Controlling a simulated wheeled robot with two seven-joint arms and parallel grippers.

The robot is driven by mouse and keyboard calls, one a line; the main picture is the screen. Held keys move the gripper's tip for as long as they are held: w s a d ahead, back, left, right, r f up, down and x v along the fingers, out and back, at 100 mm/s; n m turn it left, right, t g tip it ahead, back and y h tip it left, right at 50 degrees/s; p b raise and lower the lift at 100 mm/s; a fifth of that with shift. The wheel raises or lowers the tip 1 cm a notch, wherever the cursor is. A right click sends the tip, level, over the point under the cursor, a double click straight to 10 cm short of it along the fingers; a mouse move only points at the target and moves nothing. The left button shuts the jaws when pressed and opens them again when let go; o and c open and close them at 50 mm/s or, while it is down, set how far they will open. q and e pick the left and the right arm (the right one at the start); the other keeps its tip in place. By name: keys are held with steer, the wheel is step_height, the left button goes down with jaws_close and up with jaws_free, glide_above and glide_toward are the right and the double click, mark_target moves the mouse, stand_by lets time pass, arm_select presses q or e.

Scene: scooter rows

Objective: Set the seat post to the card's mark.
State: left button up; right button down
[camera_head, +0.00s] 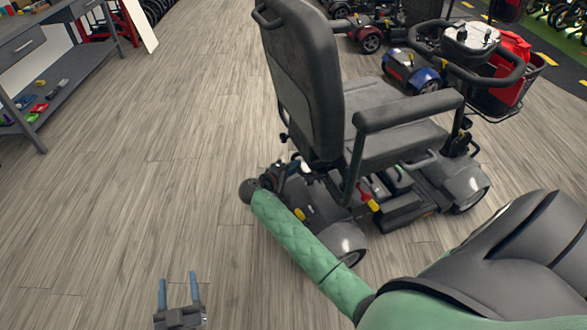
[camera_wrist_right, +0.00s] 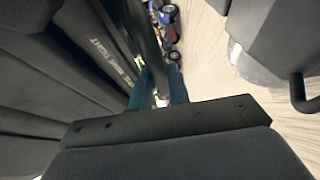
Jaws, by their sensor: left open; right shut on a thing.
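A grey scooter's seat (camera_head: 310,75) stands at the centre of the head view with its back towards me. The seat post and its marks are hidden under the seat, and I cannot make out a card. My left gripper (camera_head: 179,278) is open and empty above the floor, left of the scooter.
A red lever (camera_head: 366,191) and a yellow tag (camera_head: 374,206) show on the scooter's base. A grey workbench (camera_head: 60,85) stands at the far left. More scooters and a basket with a red bag (camera_head: 511,70) are beyond. The wooden floor at left is clear.

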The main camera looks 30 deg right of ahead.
arm_select(q)
step_height(320, 180, down, 6)
steer(key=g, duration=0.2)
steer(key=shift+s, duration=0.45)
arm_select(e)
steer(key=shift+r, duration=0.25)
steer(key=c, duration=1.7)
jaws_free()
steer(key=shift+o, duration=0.5)
arm_select(q)
steer(key=shift+d, duration=0.1)
step_height(320, 180, down, 6)
steer(key=s+g, duration=0.1)
steer(key=g, duration=0.1)
steer(key=shift+s+y+p, duration=0.35)
steer(key=shift+y+p, duration=0.05)
arm_select(e)
steer(key=v, duration=0.7)
steer(key=shift+a, duration=0.35)
